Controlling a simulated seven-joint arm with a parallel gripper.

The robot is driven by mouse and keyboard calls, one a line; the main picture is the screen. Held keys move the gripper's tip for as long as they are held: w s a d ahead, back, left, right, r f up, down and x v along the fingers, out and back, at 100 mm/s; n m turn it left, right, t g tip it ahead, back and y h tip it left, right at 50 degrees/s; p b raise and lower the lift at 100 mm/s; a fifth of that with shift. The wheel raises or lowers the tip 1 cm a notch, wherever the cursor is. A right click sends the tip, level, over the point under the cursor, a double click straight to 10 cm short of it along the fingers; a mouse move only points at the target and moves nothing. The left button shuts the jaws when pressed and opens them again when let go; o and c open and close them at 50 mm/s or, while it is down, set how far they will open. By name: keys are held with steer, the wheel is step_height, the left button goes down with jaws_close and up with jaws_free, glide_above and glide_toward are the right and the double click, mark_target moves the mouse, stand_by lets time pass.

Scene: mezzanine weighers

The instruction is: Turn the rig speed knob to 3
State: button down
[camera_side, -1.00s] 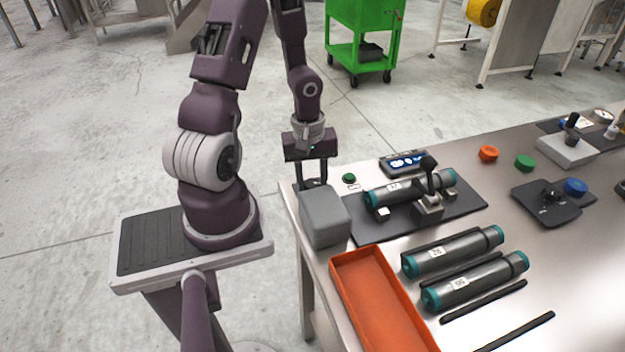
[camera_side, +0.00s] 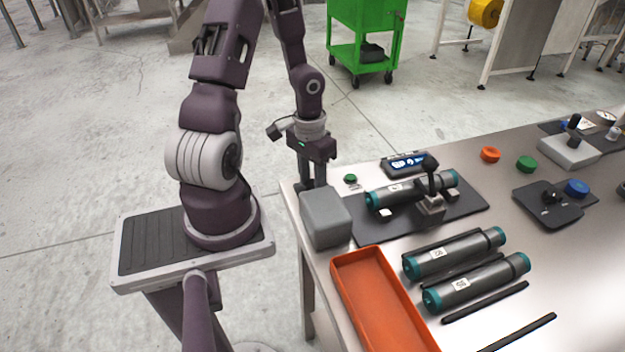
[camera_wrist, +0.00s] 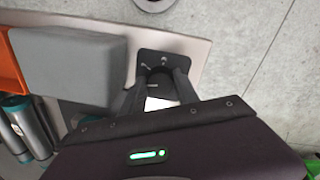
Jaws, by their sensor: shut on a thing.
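The rig speed knob (camera_wrist: 160,84) is a dark knob on a small black dial plate (camera_wrist: 167,62) at the table's corner, partly covered by my fingers in the wrist view. A few pale marks show on the plate, but I cannot read its numbers or the knob's setting. My gripper (camera_wrist: 160,92) points down with its two dark fingers on either side of the knob, shut on it. In the side view my gripper (camera_side: 310,186) is low at the table's far left corner, behind a grey box, and the knob is hidden there.
The grey box (camera_side: 325,217) stands close beside my gripper. An orange tray (camera_side: 345,262) lies in front of it. To the right are a black mat (camera_side: 375,233) with a clamped cylinder, a blue-lit display (camera_side: 405,163) and a green button (camera_side: 350,178). Two cylinders lie nearer.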

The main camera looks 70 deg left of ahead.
steer(key=m, duration=0.5)
steer(key=shift+a+m, duration=0.1)
steer(key=shift+m, duration=0.2)
steer(key=m, duration=0.4)
steer(key=shift+w, duration=0.1)
steer(key=m, duration=0.5)
steer(key=shift+w+a+m+g, duration=0.1)
steer(key=shift+m+g, duration=0.2)
steer(key=shift+m, duration=0.1)
steer(key=m, duration=0.4)
steer(key=shift+m, duration=0.4)
steer(key=c, duration=0.9)
jaws_free()
steer(key=shift+y, duration=0.3)
steer(key=r, duration=0.7)
steer(key=shift+w+r, duration=0.1)
steer(key=shift+w, duration=0.1)
